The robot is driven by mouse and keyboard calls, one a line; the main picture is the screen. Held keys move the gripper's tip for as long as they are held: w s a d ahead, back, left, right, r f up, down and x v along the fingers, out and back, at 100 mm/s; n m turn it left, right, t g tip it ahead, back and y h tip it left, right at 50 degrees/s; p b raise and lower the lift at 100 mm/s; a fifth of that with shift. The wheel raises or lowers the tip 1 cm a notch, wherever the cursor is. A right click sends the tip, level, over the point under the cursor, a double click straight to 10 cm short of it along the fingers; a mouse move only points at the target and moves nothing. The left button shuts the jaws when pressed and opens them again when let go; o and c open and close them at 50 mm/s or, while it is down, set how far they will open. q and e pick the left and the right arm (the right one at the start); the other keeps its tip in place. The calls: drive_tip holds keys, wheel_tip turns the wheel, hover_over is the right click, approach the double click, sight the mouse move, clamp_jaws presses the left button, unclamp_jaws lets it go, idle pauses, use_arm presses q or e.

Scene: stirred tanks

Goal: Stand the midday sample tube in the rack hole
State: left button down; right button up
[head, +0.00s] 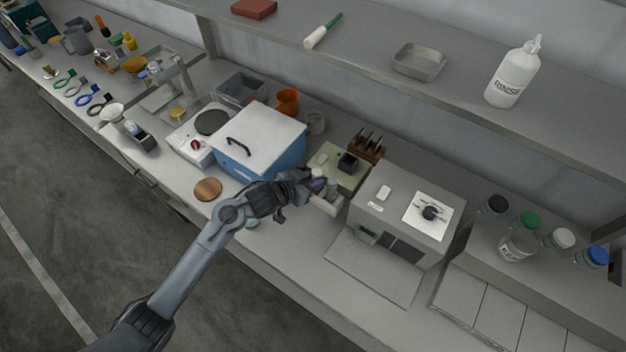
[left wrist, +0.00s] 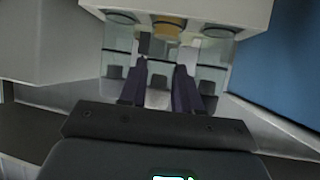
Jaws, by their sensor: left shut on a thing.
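My left gripper (head: 308,186) reaches from the lower left to the front of a small olive-green box unit with a black knob. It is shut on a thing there. In the left wrist view its two dark fingers (left wrist: 162,82) close around a small pale, clear piece, which I take to be the sample tube (left wrist: 158,98). A yellow round part (left wrist: 168,24) shows above the fingers, between clear vessels with grey tops. I cannot tell whether the tube is still among these vessels. A small brown rack (head: 368,145) with dark upright pieces stands behind the olive unit (head: 348,180).
A blue box with a white lid (head: 262,140) stands close left of the gripper. A grey instrument (head: 405,215) stands to the right. A round wooden disc (head: 208,189) lies near the front edge. Bottles (head: 520,240) stand far right. A shelf (head: 400,85) overhangs the back.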

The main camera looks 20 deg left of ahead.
use_arm(q)
drive_tip(key=shift+f, duration=0.1)
drive_tip(key=c, duration=1.1)
unclamp_jaws()
drive_tip(key=p+v, duration=0.2)
drive_tip(key=v, duration=1)
drive_tip(key=s+f+n+g+y, duration=0.1)
drive_tip(key=s+f+g, duration=0.1)
drive_tip(key=s, duration=0.6)
drive_tip(key=s+f+n+g+y, duration=0.1)
drive_tip(key=s+f+g+y, duration=0.1)
drive_tip(key=s, duration=0.6)
drive_tip(key=s+f+g+y, duration=0.1)
drive_tip(key=s+f+g, duration=0.1)
drive_tip(key=s, duration=0.6)
drive_tip(key=shift+s+d+n+g+y, duration=0.1)
drive_tip(key=shift+d+n+g+y, duration=0.3)
drive_tip(key=shift+g, duration=0.4)
